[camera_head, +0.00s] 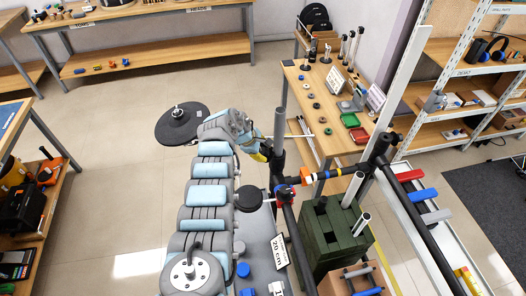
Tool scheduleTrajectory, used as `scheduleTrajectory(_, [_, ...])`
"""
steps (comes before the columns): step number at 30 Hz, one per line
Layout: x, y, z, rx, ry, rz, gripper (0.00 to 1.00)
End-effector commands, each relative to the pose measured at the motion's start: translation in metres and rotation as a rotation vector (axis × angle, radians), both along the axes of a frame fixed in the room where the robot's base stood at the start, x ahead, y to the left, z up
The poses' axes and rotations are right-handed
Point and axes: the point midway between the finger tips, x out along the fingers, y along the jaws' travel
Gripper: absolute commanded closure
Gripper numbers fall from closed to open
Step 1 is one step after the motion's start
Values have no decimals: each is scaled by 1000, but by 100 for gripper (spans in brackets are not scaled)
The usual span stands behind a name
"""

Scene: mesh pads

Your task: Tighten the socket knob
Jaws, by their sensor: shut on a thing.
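My gripper (264,150), with yellow near its tip, is at the left side of a dark upright post (279,158). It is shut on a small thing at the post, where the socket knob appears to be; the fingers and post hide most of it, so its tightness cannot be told. A thin silver rod (300,136) runs right from the post at about this height. My grey and light-blue arm reaches up to it from the bottom of the picture. A black round knob (249,198) stands lower, left of the post.
A dark rail with red and blue clamps (285,193) runs below the post. Green crates (328,235) stand to the right. A wooden bench (322,95) with small parts is behind. A black disc (181,122) lies left of my arm. Open floor (120,180) is at left.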

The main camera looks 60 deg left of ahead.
Motion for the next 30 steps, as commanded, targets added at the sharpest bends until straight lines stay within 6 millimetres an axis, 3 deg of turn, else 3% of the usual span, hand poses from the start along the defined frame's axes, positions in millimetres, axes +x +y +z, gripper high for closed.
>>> scheduleTrajectory(16, [-1, -1, -4, 162, -43, -167, 95])
scheduleTrajectory(30, [-1, 0, -9, 456, -125, -470, 95])
